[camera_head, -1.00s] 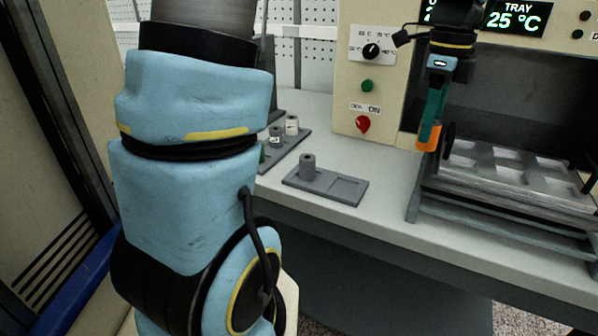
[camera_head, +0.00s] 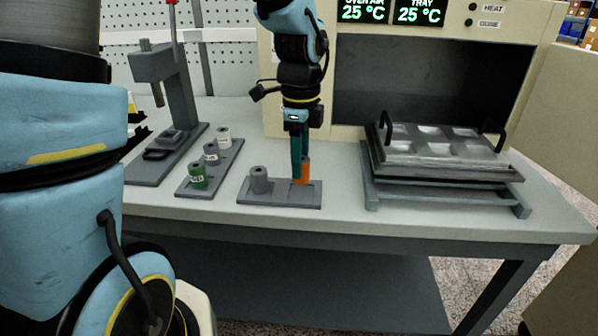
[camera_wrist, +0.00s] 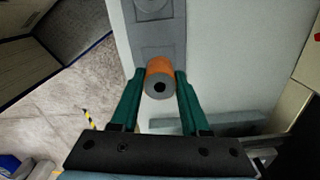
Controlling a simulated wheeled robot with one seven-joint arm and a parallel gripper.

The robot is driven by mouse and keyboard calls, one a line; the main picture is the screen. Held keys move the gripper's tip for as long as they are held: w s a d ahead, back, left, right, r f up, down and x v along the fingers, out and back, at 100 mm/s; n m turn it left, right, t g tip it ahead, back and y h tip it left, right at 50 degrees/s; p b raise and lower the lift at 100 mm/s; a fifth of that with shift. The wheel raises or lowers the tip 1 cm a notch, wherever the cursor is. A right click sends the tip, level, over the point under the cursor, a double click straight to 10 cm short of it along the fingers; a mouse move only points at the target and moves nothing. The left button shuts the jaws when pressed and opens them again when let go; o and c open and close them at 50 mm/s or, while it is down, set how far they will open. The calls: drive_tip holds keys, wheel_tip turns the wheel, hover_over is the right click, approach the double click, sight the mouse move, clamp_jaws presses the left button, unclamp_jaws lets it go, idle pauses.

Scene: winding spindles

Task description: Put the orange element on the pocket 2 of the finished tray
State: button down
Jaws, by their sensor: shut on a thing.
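The orange element (camera_head: 305,170) is a short upright cylinder with a grey end and a dark centre hole. My gripper (camera_wrist: 160,80) is shut on it, with one green finger on each side. In the head view, my gripper (camera_head: 300,176) points down over the right part of a small grey tray (camera_head: 285,203). I cannot tell whether the element touches the tray. A grey cylinder (camera_head: 259,181) stands on the tray's left part. No label marks this as the finished tray. It also shows beneath the element in the wrist view (camera_wrist: 158,36).
A rack (camera_head: 196,192) with green, grey and white spools stands to the left, before a press (camera_head: 160,75). A metal pocketed tray (camera_head: 440,160) with black handles sits on a stand at the right, in front of the open oven (camera_head: 425,85). The front bench strip is clear.

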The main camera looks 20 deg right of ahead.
drive_tip(key=shift+f, duration=1.55)
drive_tip(key=shift+f, duration=0.15)
drive_tip(key=shift+c, duration=1.9)
unclamp_jaws()
wheel_tip(320, 180, up, 12)
drive_tip(key=shift+r, duration=0.15)
drive_tip(key=a+f+n, duration=0.5)
drive_tip(key=a+n, duration=0.7)
drive_tip(key=w+a+f+n+t, duration=0.1)
drive_tip(key=a+f+n, duration=0.4)
drive_tip(key=a+n, duration=0.7)
drive_tip(key=shift+a+t, duration=0.3)
drive_tip(key=shift+a, duration=0.25)
drive_tip(key=shift+f, duration=0.1)
